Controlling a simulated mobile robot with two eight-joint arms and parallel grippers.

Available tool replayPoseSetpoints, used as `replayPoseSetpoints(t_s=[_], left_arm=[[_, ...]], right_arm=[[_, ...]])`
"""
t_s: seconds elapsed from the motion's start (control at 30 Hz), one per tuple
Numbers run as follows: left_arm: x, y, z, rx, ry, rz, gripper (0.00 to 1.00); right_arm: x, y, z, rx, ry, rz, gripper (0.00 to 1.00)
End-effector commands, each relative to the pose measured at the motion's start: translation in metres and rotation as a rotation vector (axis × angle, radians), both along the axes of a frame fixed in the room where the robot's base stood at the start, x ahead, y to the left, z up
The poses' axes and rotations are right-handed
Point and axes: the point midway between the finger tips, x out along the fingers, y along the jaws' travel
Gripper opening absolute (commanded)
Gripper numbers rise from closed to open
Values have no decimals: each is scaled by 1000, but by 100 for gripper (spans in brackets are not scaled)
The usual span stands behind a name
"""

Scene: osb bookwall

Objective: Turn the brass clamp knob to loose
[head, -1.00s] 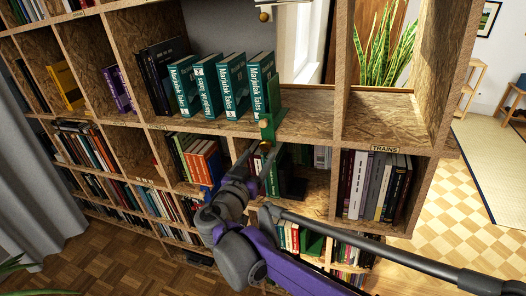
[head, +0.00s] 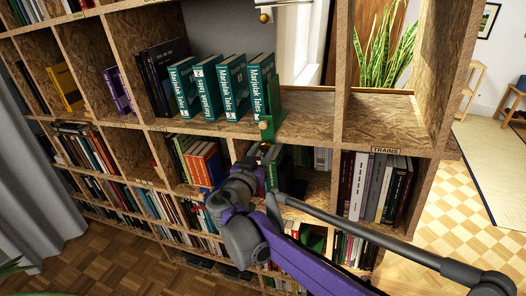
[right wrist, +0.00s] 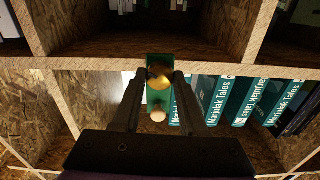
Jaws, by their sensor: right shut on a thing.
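A green clamp bookend (head: 274,112) stands on the shelf edge against the right end of a row of teal books (head: 232,85). It has a pale round knob (head: 265,125) on its front; this knob also shows in the right wrist view (right wrist: 158,115). The brass clamp knob (right wrist: 159,79) sits on the green clamp, below the shelf edge in the head view. My right gripper (right wrist: 162,77) is shut on the brass knob, one finger on each side. In the head view my right gripper (head: 258,150) hides much of that knob. My left gripper is not in view.
Books and a dark bookend stand in the compartment under the clamp, close to my right gripper. The shelf labelled TRAINS (head: 385,150) is to the right. The shelf board (head: 308,125) right of the clamp is bare. A potted plant (head: 385,60) stands behind.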

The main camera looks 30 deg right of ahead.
Motion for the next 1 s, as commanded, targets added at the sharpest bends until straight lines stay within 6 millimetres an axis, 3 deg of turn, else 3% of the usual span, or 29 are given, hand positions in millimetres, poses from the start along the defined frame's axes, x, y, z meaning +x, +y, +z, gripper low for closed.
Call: replayPoseSetpoints(t_s=[0.07, 0.47, 1.0], left_arm=[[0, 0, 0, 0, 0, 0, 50], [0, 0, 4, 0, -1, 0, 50], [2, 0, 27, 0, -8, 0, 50]], right_arm=[[0, 0, 0, 0, 0, 0, 0], [0, 0, 1, -32, 37, 0, 0], [0, 0, 1, -310, 364, 0, 0]])
